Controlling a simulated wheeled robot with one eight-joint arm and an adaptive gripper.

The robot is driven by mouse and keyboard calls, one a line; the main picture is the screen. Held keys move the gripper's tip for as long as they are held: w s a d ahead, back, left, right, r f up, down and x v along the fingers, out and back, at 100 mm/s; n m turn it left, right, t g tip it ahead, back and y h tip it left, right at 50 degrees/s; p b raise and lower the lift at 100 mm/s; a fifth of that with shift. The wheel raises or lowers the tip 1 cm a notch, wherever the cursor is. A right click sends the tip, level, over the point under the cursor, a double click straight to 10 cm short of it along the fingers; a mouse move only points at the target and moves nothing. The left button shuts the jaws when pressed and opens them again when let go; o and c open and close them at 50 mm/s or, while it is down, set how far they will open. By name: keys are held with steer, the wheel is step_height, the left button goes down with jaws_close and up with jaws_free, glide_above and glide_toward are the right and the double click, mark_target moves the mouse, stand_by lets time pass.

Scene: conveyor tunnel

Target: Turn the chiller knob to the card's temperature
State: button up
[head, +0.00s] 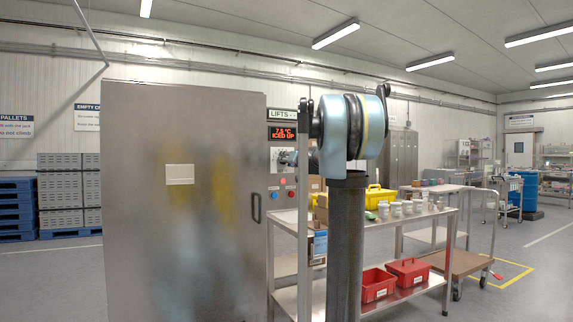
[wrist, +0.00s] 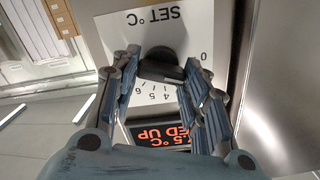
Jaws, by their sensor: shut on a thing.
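The chiller (head: 180,250) is a big grey metal cabinet at the left of the head view. Its red display (head: 282,133) reads 7.5 °C, ICED UP. In the wrist view, turned upside down, the black knob (wrist: 160,70) sits on a white dial plate (wrist: 195,22) marked SET °C. The digits 0, 4, 5 and 6 show; others are covered, and the knob's pointer is not clear. My gripper (wrist: 161,63) is shut on the knob, one finger on each side. A pale card-like plate (head: 180,174) is on the chiller's front; no writing is legible.
Blue and red buttons (head: 282,187) are below the display. A steel trolley (head: 370,226) with white tubs, a yellow case and red boxes (head: 408,271) stands close to the right of the chiller. Floor further right is partly open.

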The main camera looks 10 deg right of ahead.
steer(key=o, duration=1.1)
steer(key=shift+s+d, duration=0.1)
steer(key=v, duration=1.1)
steer(key=shift+s+d, duration=0.1)
steer(key=shift+s, duration=0.2)
